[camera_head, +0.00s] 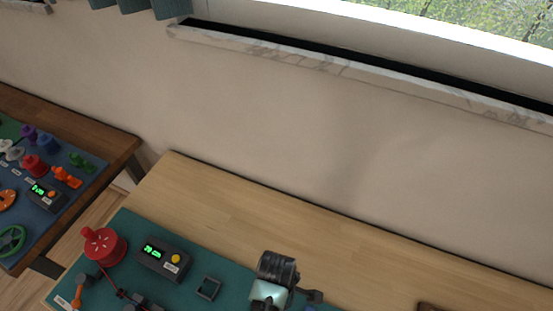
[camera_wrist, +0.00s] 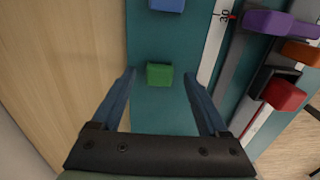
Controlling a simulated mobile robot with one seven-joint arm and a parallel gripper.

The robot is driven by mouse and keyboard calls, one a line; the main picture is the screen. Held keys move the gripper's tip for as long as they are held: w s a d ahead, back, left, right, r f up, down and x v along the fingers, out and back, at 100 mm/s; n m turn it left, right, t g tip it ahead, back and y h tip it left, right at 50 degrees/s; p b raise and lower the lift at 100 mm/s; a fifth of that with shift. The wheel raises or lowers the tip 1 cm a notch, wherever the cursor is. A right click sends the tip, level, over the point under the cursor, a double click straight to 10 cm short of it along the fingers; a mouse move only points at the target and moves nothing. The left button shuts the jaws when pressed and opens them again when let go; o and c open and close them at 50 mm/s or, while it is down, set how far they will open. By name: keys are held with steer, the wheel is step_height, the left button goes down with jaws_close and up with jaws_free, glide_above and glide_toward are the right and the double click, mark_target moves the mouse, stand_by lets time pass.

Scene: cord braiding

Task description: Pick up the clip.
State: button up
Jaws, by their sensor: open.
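In the wrist view a small green block-shaped piece (camera_wrist: 159,74) lies on the teal mat (camera_wrist: 165,120), near the mat's edge. It may be the clip, but its shape from above does not settle this. My gripper (camera_wrist: 159,75) is open, with one blue finger on each side of the green piece and a gap on both sides. Nothing is held between the fingers. In the head view I cannot make out the fingertips or the green piece.
A blue piece (camera_wrist: 167,4) lies beyond the green one. Purple (camera_wrist: 266,22), orange (camera_wrist: 300,53) and red (camera_wrist: 284,94) pieces are to the right, past a ruler strip (camera_wrist: 213,45). In the head view, a red spool (camera_head: 104,246) and a display box (camera_head: 163,258) stand on the mat.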

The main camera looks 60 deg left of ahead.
steer(key=shift+f, duration=0.35)
steer(key=shift+c, duration=0.3)
jaws_close()
